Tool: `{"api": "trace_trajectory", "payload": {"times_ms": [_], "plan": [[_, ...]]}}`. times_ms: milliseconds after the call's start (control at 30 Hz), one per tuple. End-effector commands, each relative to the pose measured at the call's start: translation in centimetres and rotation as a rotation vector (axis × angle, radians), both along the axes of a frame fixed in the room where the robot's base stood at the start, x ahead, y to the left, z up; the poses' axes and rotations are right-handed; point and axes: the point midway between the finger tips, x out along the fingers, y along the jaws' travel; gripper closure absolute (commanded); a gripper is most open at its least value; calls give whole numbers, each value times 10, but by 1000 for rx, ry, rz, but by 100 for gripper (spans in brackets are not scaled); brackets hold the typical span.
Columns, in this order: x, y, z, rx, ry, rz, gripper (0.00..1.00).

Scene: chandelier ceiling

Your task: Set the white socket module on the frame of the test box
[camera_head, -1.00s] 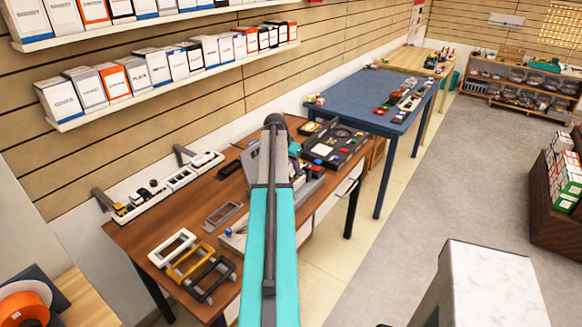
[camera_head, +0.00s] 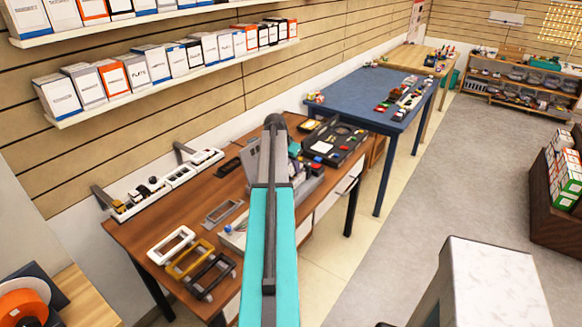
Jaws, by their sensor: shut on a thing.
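My own teal arm stands across the middle of the view, and my gripper is hidden behind it. I cannot see its fingers or anything in them. A pale box with a blue knob (camera_head: 229,230) shows partly at the left of the arm on the brown bench (camera_head: 150,223); it may be the test box, but the arm covers much of it. A flat grey frame (camera_head: 222,212) lies just behind it. I cannot pick out the white socket module with certainty.
White (camera_head: 158,255), yellow (camera_head: 178,267) and black (camera_head: 197,284) frames lie at the bench's front left. A white rail with small modules (camera_head: 179,176) runs along the back. A black tray of parts (camera_head: 338,140) lies at the right end. A blue table (camera_head: 362,92) stands beyond.

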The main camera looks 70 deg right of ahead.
Motion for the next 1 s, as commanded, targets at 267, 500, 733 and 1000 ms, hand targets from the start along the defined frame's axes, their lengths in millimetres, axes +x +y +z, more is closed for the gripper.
{"api": "trace_trajectory", "payload": {"times_ms": [267,500,733,1000], "plan": [[0,0,-1,0,0,0,87],[0,0,-6,0,0,0,87],[0,0,-11,0,0,1,87],[1,0,-12,0,0,1,87]]}}
